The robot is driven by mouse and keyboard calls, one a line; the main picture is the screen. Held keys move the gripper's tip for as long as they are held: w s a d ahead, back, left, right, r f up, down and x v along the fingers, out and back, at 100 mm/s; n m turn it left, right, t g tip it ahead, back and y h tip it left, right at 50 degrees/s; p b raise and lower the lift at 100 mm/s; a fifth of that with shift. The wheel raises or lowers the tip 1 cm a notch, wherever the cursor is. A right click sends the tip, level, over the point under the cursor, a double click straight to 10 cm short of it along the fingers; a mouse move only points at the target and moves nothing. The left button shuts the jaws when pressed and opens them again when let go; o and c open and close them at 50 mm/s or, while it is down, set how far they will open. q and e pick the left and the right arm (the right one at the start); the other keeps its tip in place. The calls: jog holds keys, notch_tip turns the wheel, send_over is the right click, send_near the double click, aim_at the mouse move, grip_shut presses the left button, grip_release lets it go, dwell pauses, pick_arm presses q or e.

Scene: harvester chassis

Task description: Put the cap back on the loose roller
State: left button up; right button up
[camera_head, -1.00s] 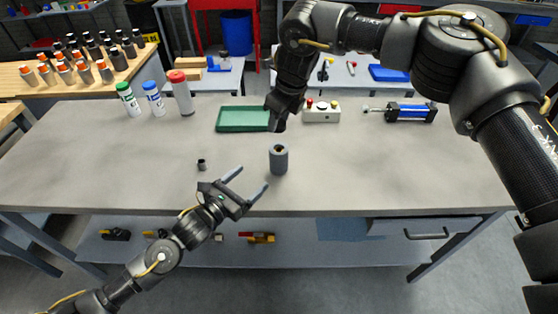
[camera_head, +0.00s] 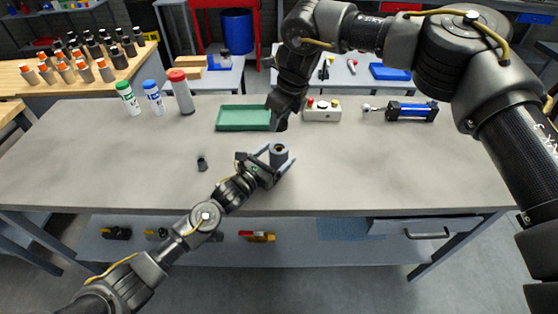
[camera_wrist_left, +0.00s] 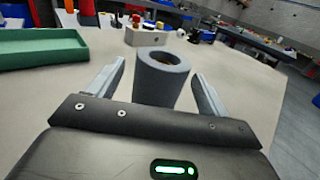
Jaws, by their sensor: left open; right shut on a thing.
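The loose roller (camera_head: 279,158) is a grey hollow cylinder standing upright on the table, with its open bore facing up. In the left wrist view the roller (camera_wrist_left: 163,80) stands between the spread fingers of my left gripper (camera_wrist_left: 159,72), with a gap on each side. My left gripper (camera_head: 275,161) is open around it, low over the table. My right gripper (camera_head: 281,115) is above and behind the roller, shut on a dark part at its tip. That part may be the cap; its shape is mostly hidden. A small dark hollow piece (camera_head: 202,164) stands left of the roller.
A green tray (camera_head: 243,118) lies behind the roller. A control box (camera_head: 322,113) and a blue cylinder unit (camera_head: 405,112) are at the back right. Three capped bottles (camera_head: 155,99) stand back left. The front and right tabletop is clear.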

aim_at(280, 131)
pick_arm(q)
jog(key=c, duration=1.5)
jog(key=shift+o, duration=0.2)
pick_arm(e)
jog(key=shift+f, duration=2.45)
jog(key=shift+f, duration=0.9)
jog(key=shift+f, duration=0.6)
jog(key=o, duration=1.3)
jog(key=shift+o, duration=0.2)
